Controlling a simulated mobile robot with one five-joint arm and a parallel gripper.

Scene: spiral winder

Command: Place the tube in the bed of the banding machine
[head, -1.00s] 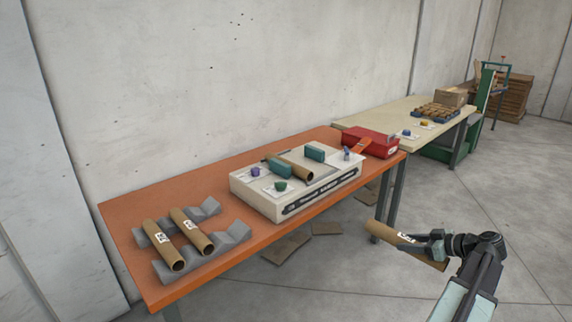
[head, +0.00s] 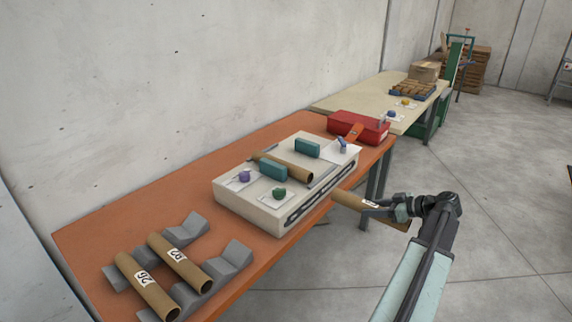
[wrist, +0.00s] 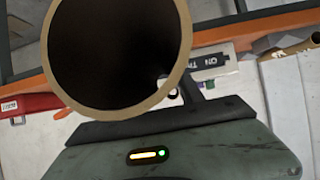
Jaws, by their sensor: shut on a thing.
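My gripper (head: 376,208) is shut on a brown cardboard tube (head: 350,200) with a white label, held in the air just off the table's front edge. The tube's open round end fills the top of the wrist view (wrist: 187,45). The banding machine (head: 262,218) is a pale box on the orange table, left of my gripper. Another brown tube (head: 297,172) lies on its top between two teal blocks (head: 307,148). Two labelled tubes (head: 180,262) lie on grey V-shaped cradles (head: 232,262) at the near left.
The orange table (head: 120,215) stands along the concrete wall. Purple, green and blue small items sit on white cards on the machine. A red box (head: 357,127) is behind it. A cream table (head: 345,97) holds a blue tray (head: 412,90).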

